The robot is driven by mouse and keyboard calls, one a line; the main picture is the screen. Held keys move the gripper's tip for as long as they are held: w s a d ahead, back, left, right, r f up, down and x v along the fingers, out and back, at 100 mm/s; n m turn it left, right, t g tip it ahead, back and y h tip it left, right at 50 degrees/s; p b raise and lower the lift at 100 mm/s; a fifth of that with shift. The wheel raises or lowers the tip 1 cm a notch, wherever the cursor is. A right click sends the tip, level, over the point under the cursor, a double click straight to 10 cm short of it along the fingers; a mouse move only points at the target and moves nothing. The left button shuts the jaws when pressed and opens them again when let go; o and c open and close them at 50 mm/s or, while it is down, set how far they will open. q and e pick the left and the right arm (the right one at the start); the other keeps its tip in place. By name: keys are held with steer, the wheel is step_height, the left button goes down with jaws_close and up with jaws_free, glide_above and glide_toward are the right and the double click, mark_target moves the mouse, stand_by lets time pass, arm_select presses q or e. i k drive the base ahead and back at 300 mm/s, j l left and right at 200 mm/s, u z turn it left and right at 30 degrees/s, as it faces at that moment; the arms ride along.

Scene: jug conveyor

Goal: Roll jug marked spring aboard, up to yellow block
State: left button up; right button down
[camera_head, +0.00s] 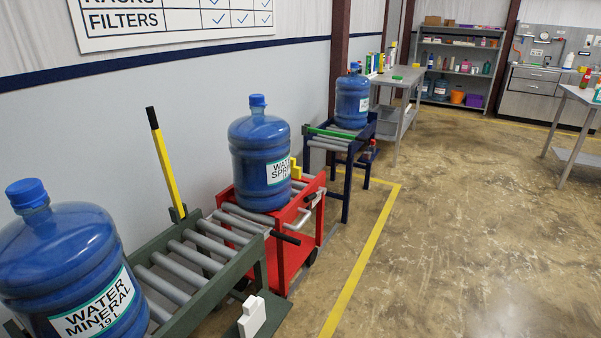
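The blue jug labelled "WATER SPRING" (257,160) stands upright on the rollers of a red cart (283,250). A small yellow block (295,168) shows just right of the jug, toward the far end of the cart. The jug partly covers that area, so I cannot tell whether the two touch. A green roller conveyor (195,255) meets the near end of the red cart; the rollers between its near part and the spring jug are bare. Neither of my grippers is in view.
A "WATER MINERAL" jug (75,270) stands on the near conveyor. A yellow lever with black grip (163,165) rises beside it. A white block (252,315) sits at its right side. Another jug (352,97) stands on a blue roller stand (345,185). The floor right of the yellow line (362,260) is clear.

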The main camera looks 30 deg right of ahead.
mark_target(260, 143)
steer(key=l+u, duration=0.1)
steer(key=l, duration=0.35)
steer(key=k+l+u, duration=0.1)
steer(key=l, duration=0.3)
steer(key=i+l+u, duration=0.15)
steer(key=l, duration=0.75)
steer(key=i+l+u, duration=0.2)
steer(key=l, duration=0.65)
steer(key=l+u, duration=0.15)
steer(key=l, duration=0.75)
steer(key=i+l, duration=0.15)
steer(key=i+l+u, duration=0.15)
steer(key=l, duration=0.25)
steer(key=i+l, duration=0.35)
steer(key=i+l+u, duration=0.1)
steer(key=l, duration=0.3)
steer(key=i, duration=0.05)
